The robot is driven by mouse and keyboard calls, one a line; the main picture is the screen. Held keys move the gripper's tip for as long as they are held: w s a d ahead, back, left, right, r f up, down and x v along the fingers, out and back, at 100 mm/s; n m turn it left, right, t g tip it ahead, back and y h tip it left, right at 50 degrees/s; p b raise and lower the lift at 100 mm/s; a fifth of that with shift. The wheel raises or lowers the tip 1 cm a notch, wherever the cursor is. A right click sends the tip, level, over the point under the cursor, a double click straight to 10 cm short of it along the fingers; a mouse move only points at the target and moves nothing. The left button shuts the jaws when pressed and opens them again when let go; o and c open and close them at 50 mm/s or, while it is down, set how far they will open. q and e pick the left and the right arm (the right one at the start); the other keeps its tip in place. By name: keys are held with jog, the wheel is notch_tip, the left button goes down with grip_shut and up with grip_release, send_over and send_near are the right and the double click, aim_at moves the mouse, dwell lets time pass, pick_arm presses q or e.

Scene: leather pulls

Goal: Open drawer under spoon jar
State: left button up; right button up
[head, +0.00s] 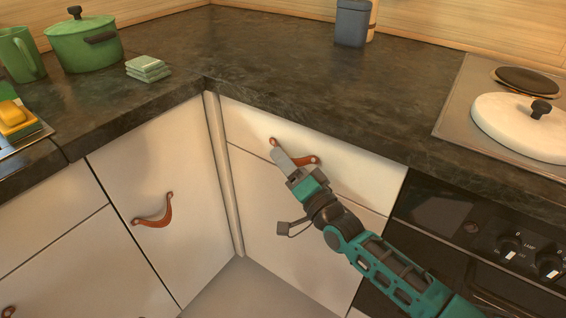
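The white drawer front (358,172) is set under the dark counter, left of the oven, and looks shut. Its brown leather pull (309,160) is partly hidden by my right gripper (281,153). The gripper's grey fingers overlap the pull in the head view; I cannot tell whether they touch or grip it, or how far apart they are. A blue-grey container (351,24) stands on the counter behind the drawer, cut off at the top; it may be the spoon jar, but no spoons show. My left gripper is not in view.
A hob with a white lid (520,124) is at right, above the oven panel (470,228). A green pot (84,45), a mug (18,55) and green coasters (148,68) are at left. A cabinet pull (155,212) projects left. The middle counter is clear.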

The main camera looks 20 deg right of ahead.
jog(key=shift+w+a+r, duration=0.1)
jog(key=shift+w+a, duration=0.05)
jog(key=shift+w, duration=0.15)
jog(key=shift+c, duration=0.4)
grip_shut()
